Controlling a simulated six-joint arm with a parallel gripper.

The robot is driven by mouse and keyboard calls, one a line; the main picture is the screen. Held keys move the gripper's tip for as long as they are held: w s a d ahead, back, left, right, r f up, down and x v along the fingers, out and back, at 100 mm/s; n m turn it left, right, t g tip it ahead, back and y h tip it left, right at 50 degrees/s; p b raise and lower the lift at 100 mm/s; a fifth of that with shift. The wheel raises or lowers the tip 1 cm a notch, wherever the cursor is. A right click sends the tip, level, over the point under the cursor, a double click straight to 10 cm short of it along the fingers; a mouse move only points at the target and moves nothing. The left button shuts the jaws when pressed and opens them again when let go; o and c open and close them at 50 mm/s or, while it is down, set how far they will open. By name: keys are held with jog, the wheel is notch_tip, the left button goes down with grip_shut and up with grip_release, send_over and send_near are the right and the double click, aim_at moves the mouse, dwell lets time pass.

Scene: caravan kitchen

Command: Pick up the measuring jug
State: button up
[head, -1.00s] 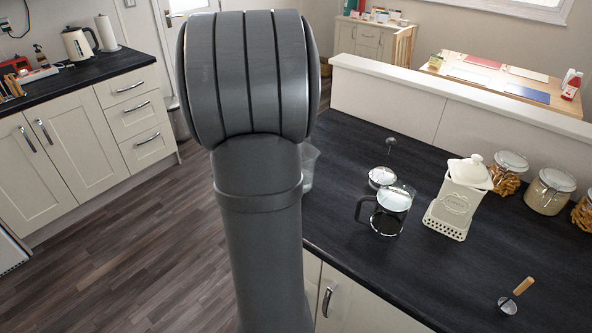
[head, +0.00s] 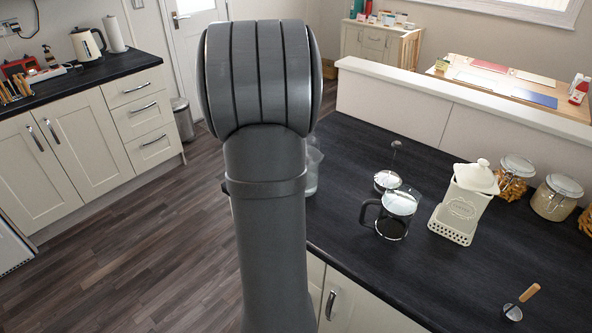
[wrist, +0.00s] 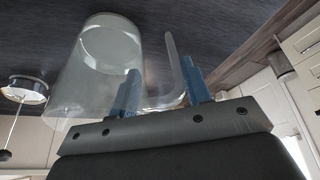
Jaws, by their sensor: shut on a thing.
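The measuring jug is clear and see-through. In the wrist view the jug (wrist: 84,75) fills the upper left, with its handle (wrist: 172,62) to the right of its body. My gripper (wrist: 160,92) has blue fingers on either side of the handle area and is shut on the jug. In the head view only a strip of the jug (head: 312,172) shows at the right edge of my arm, by the counter's left edge. My arm hides the rest of it and my gripper there. I cannot tell whether the jug touches the counter.
On the dark counter (head: 440,270) stand a cafetière (head: 394,226), its plunger lid (head: 387,181), a cream canister (head: 465,205), glass jars (head: 552,198) and a wooden-handled tool (head: 521,300). A low wall (head: 450,108) runs along the back. The front middle of the counter is clear.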

jog(key=shift+r, duration=0.15)
jog(key=shift+r, duration=1.15)
jog(key=shift+d+r, duration=0.15)
jog(key=shift+r, duration=0.75)
jog(key=s+d+r, duration=0.1)
jog(key=d, duration=0.1)
jog(key=s+d+r, duration=0.3)
jog(key=d+r, duration=0.1)
jog(key=d, duration=0.1)
jog(key=shift+s, duration=0.35)
jog(key=shift+w+d+f+m+g+h, duration=0.45)
jog(key=shift+d+f+m, duration=0.5)
jog(key=shift+d+m, duration=0.55)
jog(key=shift+w+d+f+m+g+h, duration=0.25)
jog(key=shift+w+d+f+m, duration=0.35)
jog(key=shift+d+f+m, duration=0.65)
jog(key=shift+w+d+f+m+g+h, duration=0.35)
jog(key=shift+w+d+f+m, duration=0.3)
jog(key=shift+d+m, duration=1)
jog(key=shift+s+a, duration=0.1)
jog(key=shift+a, duration=0.1)
